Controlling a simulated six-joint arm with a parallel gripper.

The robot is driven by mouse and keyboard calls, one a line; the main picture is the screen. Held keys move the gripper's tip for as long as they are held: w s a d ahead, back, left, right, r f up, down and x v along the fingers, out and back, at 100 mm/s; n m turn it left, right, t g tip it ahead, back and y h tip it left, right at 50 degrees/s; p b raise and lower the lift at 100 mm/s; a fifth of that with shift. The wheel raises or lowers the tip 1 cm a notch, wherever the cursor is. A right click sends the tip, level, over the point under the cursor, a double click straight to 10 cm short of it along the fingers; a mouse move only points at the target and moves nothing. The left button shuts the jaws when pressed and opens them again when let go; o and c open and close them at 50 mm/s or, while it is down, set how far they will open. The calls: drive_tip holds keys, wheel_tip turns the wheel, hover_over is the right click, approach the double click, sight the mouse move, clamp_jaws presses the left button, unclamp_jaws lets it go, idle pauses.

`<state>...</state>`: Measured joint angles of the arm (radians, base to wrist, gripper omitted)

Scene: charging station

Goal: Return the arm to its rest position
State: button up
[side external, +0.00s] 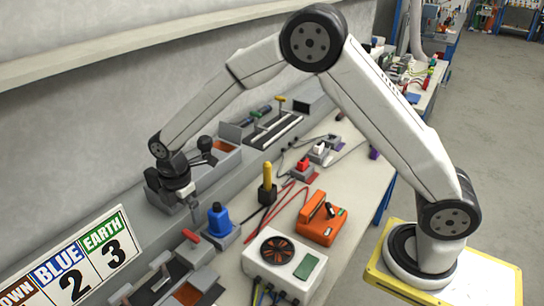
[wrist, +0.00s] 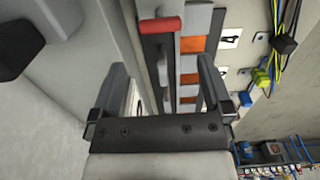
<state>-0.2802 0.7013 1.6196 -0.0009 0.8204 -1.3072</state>
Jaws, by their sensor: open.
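My arm reaches from its yellow base plate (side external: 490,280) at the right, up over the bench and down to the back left. My gripper (side external: 190,203) hangs over the grey trays along the wall, left of the blue plug (side external: 219,220). In the wrist view my gripper (wrist: 160,78) shows two dark fingers spread apart with nothing held between them. A red handle (wrist: 160,25) lies beyond the fingers there. In the side view the fingertips are small, and I cannot tell their exact height above the trays.
A yellow-topped post (side external: 267,177), an orange box (side external: 321,218) and a white fan unit (side external: 283,262) with cables stand on the bench. A numbered sign (side external: 75,265) is at the lower left. The wall (side external: 70,130) is close behind the gripper; open floor lies right.

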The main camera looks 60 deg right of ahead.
drive_tip(key=s+d+r+m+t, duration=0.1)
drive_tip(key=s+d+r+m, duration=0.1)
drive_tip(key=s+d+m, duration=0.5)
drive_tip(key=s+d+r+m+t, duration=0.1)
drive_tip(key=s+d+r+m, duration=0.1)
drive_tip(key=s+d+m, duration=0.4)
drive_tip(key=shift+s+d+m+t, duration=0.35)
drive_tip(key=shift+s+m, duration=2.25)
drive_tip(key=shift+s, duration=0.75)
